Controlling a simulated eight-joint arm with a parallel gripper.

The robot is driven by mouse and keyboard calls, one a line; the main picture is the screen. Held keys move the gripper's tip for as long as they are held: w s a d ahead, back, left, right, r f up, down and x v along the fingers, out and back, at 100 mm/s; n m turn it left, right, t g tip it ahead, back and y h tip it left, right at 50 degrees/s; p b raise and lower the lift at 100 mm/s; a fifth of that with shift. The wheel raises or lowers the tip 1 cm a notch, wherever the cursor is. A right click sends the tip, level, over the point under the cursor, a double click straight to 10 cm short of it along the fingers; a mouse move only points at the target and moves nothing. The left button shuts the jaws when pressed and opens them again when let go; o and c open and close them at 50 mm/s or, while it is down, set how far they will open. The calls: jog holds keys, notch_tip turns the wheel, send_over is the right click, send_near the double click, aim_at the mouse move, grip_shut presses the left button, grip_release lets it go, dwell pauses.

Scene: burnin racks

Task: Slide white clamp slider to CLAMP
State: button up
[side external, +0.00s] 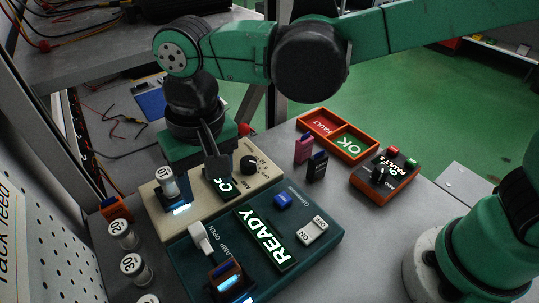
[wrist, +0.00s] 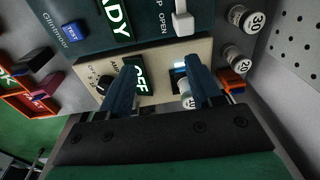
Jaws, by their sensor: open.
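The white clamp slider (side external: 199,234) is on the left part of the dark green READY panel (side external: 188,268). It also shows at the top of the wrist view (wrist: 183,20), level with the word OPEN; the CLAMP label is partly cut off there. My gripper (side external: 213,152) is open and empty, above the beige panel (side external: 152,204) behind the green one. In the wrist view its two fingers (wrist: 161,72) point toward the beige panel, with the slider beyond the right finger. The gripper is apart from the slider.
The beige panel carries a lit display, a black knob (side external: 249,165) and a white-capped cylinder (side external: 169,183). Numbered cylinders (side external: 122,234) stand at left. A dark module (side external: 226,279) sits in the green panel near the slider.

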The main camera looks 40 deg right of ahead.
aim_at(197, 228)
jog(key=a, duration=0.1)
jog(key=s+a+f, duration=0.1)
jog(key=a, duration=0.1)
jog(key=shift+s+a+f+g+h, duration=0.1)
jog(key=shift+s+f+g+h, duration=0.05)
jog(key=shift+g+h, duration=0.15)
jog(key=shift+a+f, duration=0.2)
jog(key=shift+f, duration=2.7)
grip_shut()
jog(key=shift+d, duration=0.1)
